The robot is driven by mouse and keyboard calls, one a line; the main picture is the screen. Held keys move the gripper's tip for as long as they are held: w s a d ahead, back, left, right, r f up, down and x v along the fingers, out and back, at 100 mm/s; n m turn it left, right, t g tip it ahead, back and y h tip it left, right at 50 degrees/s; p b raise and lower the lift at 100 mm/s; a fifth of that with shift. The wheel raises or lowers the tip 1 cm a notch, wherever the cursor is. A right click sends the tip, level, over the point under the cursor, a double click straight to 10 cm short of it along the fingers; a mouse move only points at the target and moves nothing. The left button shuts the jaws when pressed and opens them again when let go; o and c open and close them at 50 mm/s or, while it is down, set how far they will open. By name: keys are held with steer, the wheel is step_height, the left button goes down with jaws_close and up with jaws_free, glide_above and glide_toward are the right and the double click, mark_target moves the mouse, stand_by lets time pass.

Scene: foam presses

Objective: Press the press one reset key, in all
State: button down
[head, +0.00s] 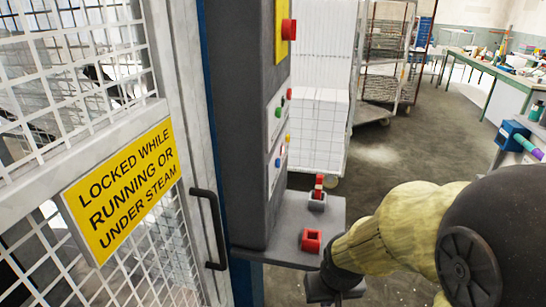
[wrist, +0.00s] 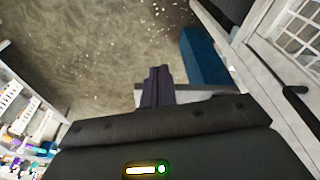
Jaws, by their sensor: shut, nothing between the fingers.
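A grey control column (head: 240,110) stands beside the caged press door. Its shelf (head: 334,215) carries a red key-like piece (head: 319,184) upright in a grey base. Nearer on the same shelf is a red square holder (head: 311,241) with a dark opening. I cannot read any label that tells which press they belong to. My gripper (head: 335,287) is below and right of the shelf's near end, apart from both red pieces. In the wrist view its dark fingers (wrist: 155,86) are shut together and empty, above the floor.
The mesh door with a yellow sign (head: 122,188) and a black handle (head: 212,229) is at left. The column has a red button (head: 289,29) and small coloured buttons. White foam blocks (head: 319,90) stand behind. A green-edged bench (head: 497,80) is at right. Floor between is open.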

steer(key=shift+w+a, duration=0.1)
steer(key=shift+w, duration=0.1)
steer(key=w+d+r+n+t+y+p, duration=0.1)
steer(key=w+d+r+n+t+p, duration=0.3)
steer(key=w, duration=0.6)
steer(key=w+a+r+n+t+y+p, duration=0.1)
steer(key=w+n+t+p, duration=0.3)
steer(key=w, duration=0.6)
steer(key=w+d+r+n+t+y+p, duration=0.2)
steer(key=w+r+n+t+y+p, duration=0.4)
steer(key=r, duration=0.3)
steer(key=shift+w+d+r+n+p, duration=0.15)
steer(key=shift+w+r+n+p, duration=0.3)
steer(key=shift+p, duration=0.45)
